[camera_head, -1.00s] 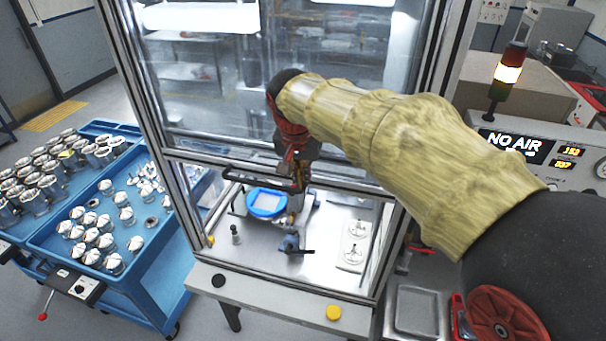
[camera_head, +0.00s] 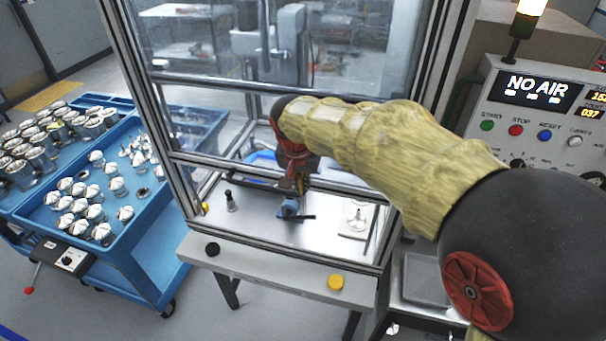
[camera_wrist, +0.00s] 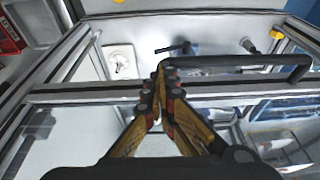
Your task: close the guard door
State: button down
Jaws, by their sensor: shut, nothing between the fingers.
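The guard door (camera_head: 350,82) is a clear framed panel on the front of the machine enclosure. It is partly lowered, with an open gap between its bottom bar and the machine bed (camera_head: 262,212). Its black handle (camera_head: 242,181) runs along the bottom bar, partly hidden by my gripper in the head view. My gripper (camera_head: 299,190) is shut and empty at the handle's right part. In the wrist view, my fingertips (camera_wrist: 162,68) lie together by one end of the handle (camera_wrist: 235,62), above the door's bottom bar (camera_wrist: 90,95). I cannot tell whether they touch the handle.
A blue cart (camera_head: 118,238) with metal parts is at left. A control console (camera_head: 540,118) reading NO AIR stands at right.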

notch_tip(320, 180, down, 30)
jog(key=b, duration=1.5)
jog(key=shift+r, duration=0.15)
jog(key=w+d+p+v, duration=0.1)
jog(key=p+v, duration=0.2)
jog(key=v, duration=1)
jog(key=shift+s+a+r+p, duration=0.15)
jog(key=shift+a+r+p, duration=0.25)
jog(key=shift+r, duration=0.15)
